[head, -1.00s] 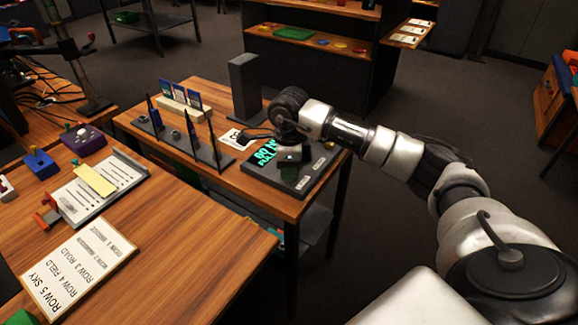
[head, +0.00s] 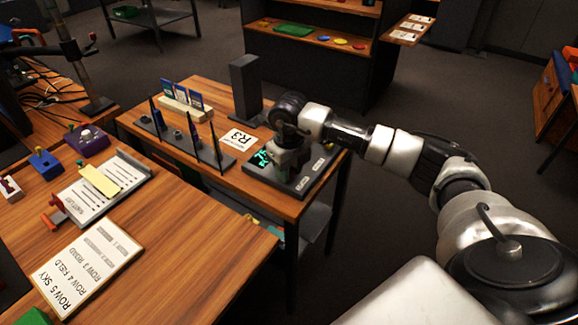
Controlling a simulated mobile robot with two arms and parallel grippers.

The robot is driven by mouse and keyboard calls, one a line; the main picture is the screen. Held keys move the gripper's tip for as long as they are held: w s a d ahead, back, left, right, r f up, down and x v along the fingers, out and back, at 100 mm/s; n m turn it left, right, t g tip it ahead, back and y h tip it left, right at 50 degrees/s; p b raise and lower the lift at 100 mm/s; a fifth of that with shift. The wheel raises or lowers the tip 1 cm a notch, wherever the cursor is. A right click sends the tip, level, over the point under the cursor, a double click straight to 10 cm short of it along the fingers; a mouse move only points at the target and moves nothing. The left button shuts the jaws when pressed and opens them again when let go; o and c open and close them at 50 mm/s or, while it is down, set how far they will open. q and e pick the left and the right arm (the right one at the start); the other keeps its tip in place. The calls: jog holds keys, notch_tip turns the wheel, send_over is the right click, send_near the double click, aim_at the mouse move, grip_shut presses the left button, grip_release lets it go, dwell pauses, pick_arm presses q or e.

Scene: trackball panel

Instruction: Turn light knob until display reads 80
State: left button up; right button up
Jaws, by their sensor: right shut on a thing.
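The dark grey panel (head: 312,174) lies at the right end of the small wooden table. Its display with green characters (head: 262,157) shows only in part beside my gripper, and I cannot read its value. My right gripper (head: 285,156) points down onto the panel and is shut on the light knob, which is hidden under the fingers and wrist. My left gripper is not in view.
A white R3 card (head: 240,139) lies left of the panel. A dark upright block (head: 245,88) stands behind it. A rack with thin black posts (head: 187,140) stands further left. The wooden desk (head: 170,240) fills the near left.

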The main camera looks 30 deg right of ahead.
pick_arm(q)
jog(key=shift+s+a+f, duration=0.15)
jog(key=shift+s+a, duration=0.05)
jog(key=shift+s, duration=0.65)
pick_arm(e)
jog(key=shift+m, duration=0.8)
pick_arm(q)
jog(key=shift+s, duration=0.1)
pick_arm(e)
jog(key=o, duration=0.9)
jog(key=shift+o, duration=0.2)
jog(key=shift+r, duration=0.1)
notch_tip(320, 180, up, 10)
jog(key=shift+f+p, duration=0.25)
jog(key=shift+p, duration=0.1)
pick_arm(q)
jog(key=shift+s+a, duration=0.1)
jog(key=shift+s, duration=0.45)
pick_arm(e)
jog(key=shift+r, duration=0.6)
